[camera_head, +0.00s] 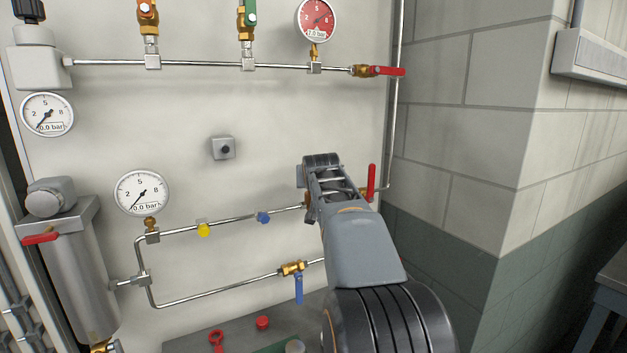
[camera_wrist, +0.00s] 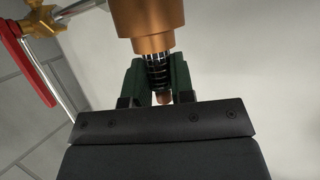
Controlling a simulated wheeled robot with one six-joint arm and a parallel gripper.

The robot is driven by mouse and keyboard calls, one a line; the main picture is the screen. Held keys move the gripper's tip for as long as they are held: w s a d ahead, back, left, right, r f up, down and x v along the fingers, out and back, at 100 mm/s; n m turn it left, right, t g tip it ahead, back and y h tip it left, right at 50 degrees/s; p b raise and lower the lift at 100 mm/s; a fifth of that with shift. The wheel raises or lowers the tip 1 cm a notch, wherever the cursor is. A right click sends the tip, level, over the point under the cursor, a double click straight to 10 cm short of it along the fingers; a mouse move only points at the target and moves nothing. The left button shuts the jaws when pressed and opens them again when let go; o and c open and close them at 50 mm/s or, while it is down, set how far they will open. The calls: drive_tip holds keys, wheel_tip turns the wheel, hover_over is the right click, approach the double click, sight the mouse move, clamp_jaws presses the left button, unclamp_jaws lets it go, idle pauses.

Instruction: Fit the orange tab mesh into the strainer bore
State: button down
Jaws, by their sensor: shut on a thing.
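In the wrist view, my gripper (camera_wrist: 159,84) has its dark green fingers shut on the mesh (camera_wrist: 159,64), a dark ribbed cylinder. A small orange-pink end, probably its tab, (camera_wrist: 164,98) shows between the fingers. A wide brass body (camera_wrist: 150,22), apparently the strainer, is directly above the mesh, in line with it. The mesh's upper end meets or enters the brass body's lower edge; I cannot tell how deep. In the head view, my gripper (camera_head: 312,186) is at the lower pipe run near the red lever, and my arm hides the strainer and mesh.
A red lever (camera_head: 371,183) is just right of my gripper; a red handle also shows in the wrist view (camera_wrist: 22,62). A blue-handled valve (camera_head: 292,270) is below left. Gauges and pipes line the panel (camera_head: 200,100). Red parts (camera_head: 262,322) are on the bench below.

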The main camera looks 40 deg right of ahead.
drive_tip(key=shift+f, duration=0.3)
drive_tip(key=c, duration=0.9)
unclamp_jaws()
drive_tip(key=shift+s+r, duration=0.1)
drive_tip(key=b+v, duration=0.3)
drive_tip(key=v, duration=1)
drive_tip(key=shift+s+a, duration=0.2)
drive_tip(key=shift+a, duration=0.05)
